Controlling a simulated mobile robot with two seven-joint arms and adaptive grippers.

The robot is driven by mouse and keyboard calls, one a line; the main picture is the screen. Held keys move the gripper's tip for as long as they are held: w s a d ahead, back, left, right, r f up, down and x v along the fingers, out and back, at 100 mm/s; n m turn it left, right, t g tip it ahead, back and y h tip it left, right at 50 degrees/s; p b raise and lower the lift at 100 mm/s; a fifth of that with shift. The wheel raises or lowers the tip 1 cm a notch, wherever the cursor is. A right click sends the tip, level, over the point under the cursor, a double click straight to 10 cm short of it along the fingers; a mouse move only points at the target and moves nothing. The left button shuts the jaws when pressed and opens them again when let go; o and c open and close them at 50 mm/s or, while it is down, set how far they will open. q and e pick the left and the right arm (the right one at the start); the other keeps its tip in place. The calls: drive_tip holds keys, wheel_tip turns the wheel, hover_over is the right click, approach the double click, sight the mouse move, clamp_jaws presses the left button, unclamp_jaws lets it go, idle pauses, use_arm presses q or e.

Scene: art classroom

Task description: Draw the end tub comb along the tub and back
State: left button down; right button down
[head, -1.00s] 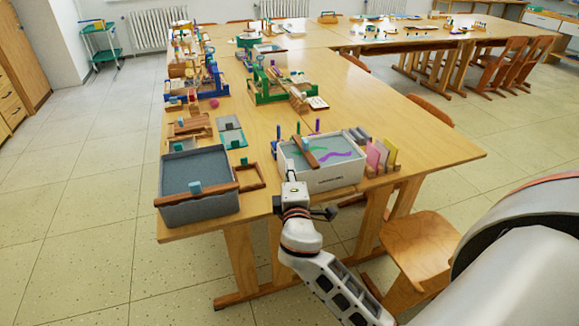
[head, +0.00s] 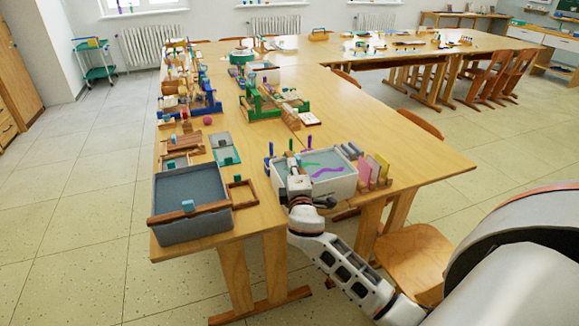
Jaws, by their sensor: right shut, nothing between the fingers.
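A white tub (head: 335,188) holds grey liquid with green and purple streaks. A brown wooden comb bar (head: 292,161) lies across its left part, its near end hidden by my right gripper. A grey tub (head: 178,234) stands at the table's near left corner, with a brown wooden comb (head: 211,208) with a blue grip across its near rim. My right gripper (head: 298,183) is shut and empty, over or just in front of the white tub's near left wall; whether it touches the comb or tub, I cannot tell. My left gripper is out of view.
A rack of coloured cards (head: 374,170) stands right of the white tub, and a small wooden frame (head: 241,194) lies between the tubs. Upright coloured bottles stand behind the white tub. A wooden chair (head: 413,258) is below the table edge. The right tabletop (head: 425,155) is clear.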

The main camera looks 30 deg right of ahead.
drive_tip(key=s+d+p, duration=0.1)
drive_tip(key=s+d, duration=0.3)
drive_tip(key=d, duration=1.2)
drive_tip(key=shift+d, duration=0.25)
drive_tip(key=shift+d+r, duration=0.1)
